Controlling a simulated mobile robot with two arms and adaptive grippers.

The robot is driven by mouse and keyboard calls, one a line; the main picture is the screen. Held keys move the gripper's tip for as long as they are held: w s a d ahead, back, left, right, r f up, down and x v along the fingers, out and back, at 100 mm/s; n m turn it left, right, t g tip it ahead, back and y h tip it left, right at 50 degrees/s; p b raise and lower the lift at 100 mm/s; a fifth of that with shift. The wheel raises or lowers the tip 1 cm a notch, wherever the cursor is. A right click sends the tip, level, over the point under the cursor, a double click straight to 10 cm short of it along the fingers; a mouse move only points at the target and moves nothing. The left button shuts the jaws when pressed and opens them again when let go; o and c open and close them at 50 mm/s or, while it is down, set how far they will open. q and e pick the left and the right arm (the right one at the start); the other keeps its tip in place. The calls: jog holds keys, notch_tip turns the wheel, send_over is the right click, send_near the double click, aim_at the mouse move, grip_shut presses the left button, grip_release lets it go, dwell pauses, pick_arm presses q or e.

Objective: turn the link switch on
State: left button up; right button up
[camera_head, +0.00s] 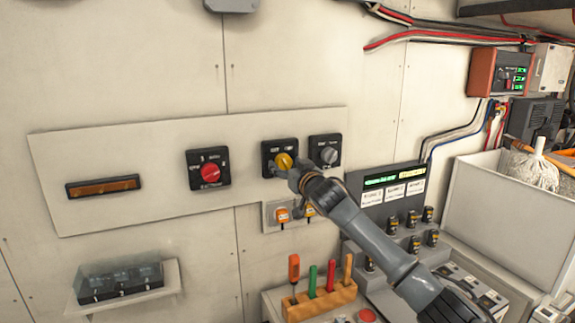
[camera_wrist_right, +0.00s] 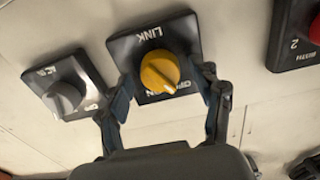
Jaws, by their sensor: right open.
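The link switch (camera_wrist_right: 159,71) is a yellow rotary knob on a black square plate marked LINK; its lettering is upside down in the right wrist view. A pale mark on the knob's edge points toward the lower right, near the small OFF/ON lettering; I cannot tell which position it is at. In the head view the yellow knob (camera_head: 284,160) is on the wall panel, partly covered by my right gripper (camera_head: 283,167). In the wrist view my right gripper (camera_wrist_right: 167,84) is open, one finger on either side of the knob. Contact is not clear. My left gripper is not in view.
A grey knob switch (camera_head: 328,152) is close on the right of the link switch, a red knob switch (camera_head: 210,171) farther left. Below are orange plugs (camera_head: 282,215), a wooden tool rack (camera_head: 318,301) and a grey console (camera_head: 391,190).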

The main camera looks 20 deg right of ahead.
jog(key=c, duration=1.1)
jog(key=shift+c, duration=0.2)
jog(key=m, duration=0.2)
jog(key=shift+f+m+b, duration=0.1)
jog(key=shift+m+b, duration=0.2)
jog(key=m, duration=0.2)
jog(key=shift+a+m, duration=0.1)
jog(key=shift+m, duration=0.3)
jog(key=m, duration=0.3)
jog(key=shift+m+p, duration=0.8)
jog(key=shift+m, duration=0.9)
